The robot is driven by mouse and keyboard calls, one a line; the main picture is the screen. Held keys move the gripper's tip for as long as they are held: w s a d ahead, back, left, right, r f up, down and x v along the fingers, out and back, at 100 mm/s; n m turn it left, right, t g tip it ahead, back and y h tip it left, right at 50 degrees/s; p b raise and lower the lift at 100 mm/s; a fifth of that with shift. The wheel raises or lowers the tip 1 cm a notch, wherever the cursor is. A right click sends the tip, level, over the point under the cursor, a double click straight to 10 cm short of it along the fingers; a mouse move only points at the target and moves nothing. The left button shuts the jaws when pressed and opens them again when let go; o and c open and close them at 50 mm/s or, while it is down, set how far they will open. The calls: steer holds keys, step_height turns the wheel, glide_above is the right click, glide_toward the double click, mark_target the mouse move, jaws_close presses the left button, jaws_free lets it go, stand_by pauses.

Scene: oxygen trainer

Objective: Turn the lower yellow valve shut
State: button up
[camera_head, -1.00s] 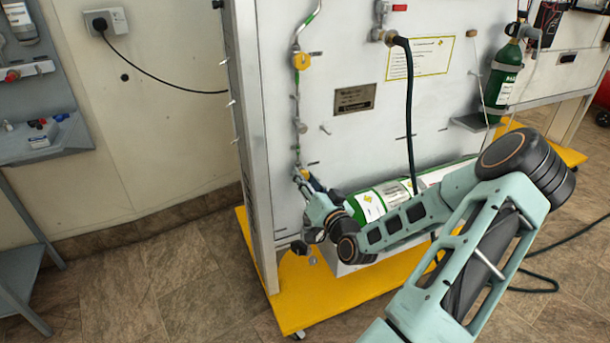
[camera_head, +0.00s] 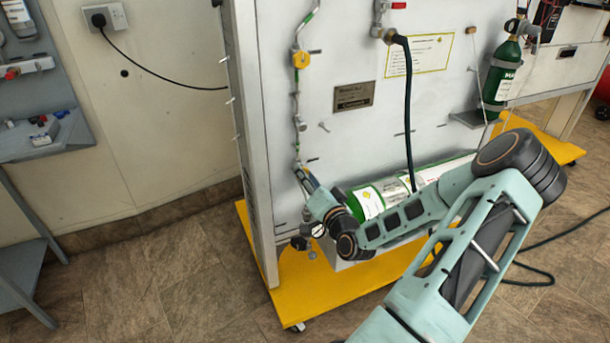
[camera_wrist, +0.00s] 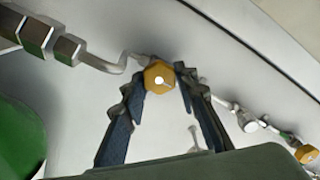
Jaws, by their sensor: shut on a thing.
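The lower yellow valve (camera_wrist: 159,77) shows in the wrist view as a hexagonal knob with a bright centre, between the fingertips of my gripper (camera_wrist: 161,84). The two dark fingers reach its left and right sides and are shut on it. In the head view my gripper (camera_head: 302,172) is at the lower part of the pipe line near the panel's left edge. There the fingers and wrist hide the lower valve. The upper yellow valve (camera_head: 301,60) is on the same line higher up; a yellow knob also shows at the lower right of the wrist view (camera_wrist: 306,154).
The white panel (camera_head: 370,120) stands on a yellow wheeled base (camera_head: 310,300). A green cylinder (camera_head: 366,203) lies beside my forearm. A black hose (camera_head: 409,110) hangs down the panel. A smaller green bottle (camera_head: 500,85) is at right. Floor at left is clear.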

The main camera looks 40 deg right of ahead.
steer(key=o, duration=1.2)
steer(key=shift+c, duration=0.2)
steer(key=shift+s, duration=0.15)
steer(key=v, duration=1.1)
steer(key=shift+s+a, duration=0.2)
steer(key=shift+s, duration=0.2)
steer(key=shift+f, duration=0.1)
